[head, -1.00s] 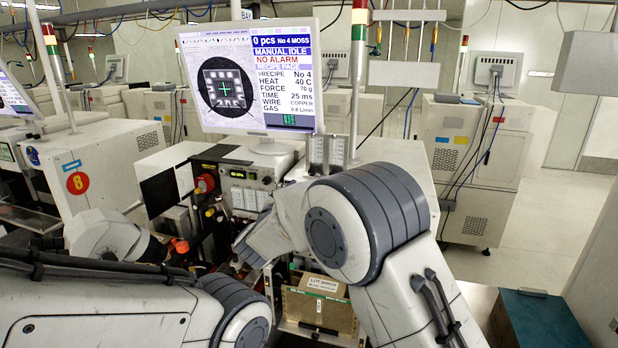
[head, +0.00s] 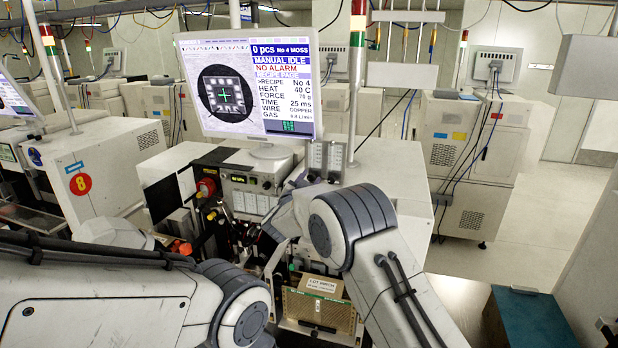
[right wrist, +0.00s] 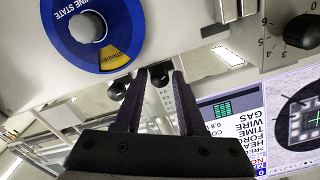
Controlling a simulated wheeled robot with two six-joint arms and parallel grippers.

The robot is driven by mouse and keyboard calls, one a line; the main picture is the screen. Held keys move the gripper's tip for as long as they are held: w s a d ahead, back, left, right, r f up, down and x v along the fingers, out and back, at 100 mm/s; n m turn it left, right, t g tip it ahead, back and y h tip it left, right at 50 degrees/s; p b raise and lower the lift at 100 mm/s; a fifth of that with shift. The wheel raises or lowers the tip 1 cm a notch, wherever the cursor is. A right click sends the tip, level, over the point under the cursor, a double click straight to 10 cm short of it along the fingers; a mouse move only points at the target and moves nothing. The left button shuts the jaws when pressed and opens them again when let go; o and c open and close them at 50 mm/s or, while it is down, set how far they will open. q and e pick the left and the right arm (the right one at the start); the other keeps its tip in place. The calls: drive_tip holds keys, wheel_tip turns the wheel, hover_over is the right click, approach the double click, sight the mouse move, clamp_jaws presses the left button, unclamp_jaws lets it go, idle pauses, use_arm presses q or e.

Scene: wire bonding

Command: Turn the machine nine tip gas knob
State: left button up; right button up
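A small black knob (right wrist: 160,72) shows between the fingertips of my right gripper (right wrist: 158,76) in the right wrist view. A second small black knob (right wrist: 118,88) is just left of the fingers. I cannot read a label on either, so I cannot tell which is the tip gas knob. My right gripper is open, with a gap around the knob between its dark fingers. In the head view, the flow-meter panel (head: 326,157) stands right of the monitor, and my right arm reaches up toward its base. My left gripper cannot be made out there.
A blue state dial (right wrist: 88,28) and a black scaled knob (right wrist: 303,31) sit close to the right gripper. The monitor (head: 250,85) stands left of the flow meters. A box (head: 320,288) sits low in front. The signal tower (head: 356,60) rises behind.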

drive_tip(key=shift+c, duration=0.3)
clamp_jaws()
drive_tip(key=shift+n, duration=0.4)
drive_tip(key=n+p, duration=0.1)
drive_tip(key=n, duration=0.2)
drive_tip(key=shift+n+p, duration=0.5)
drive_tip(key=shift+n, duration=1.1)
drive_tip(key=shift+a, duration=0.1)
drive_tip(key=shift+o, duration=0.3)
unclamp_jaws()
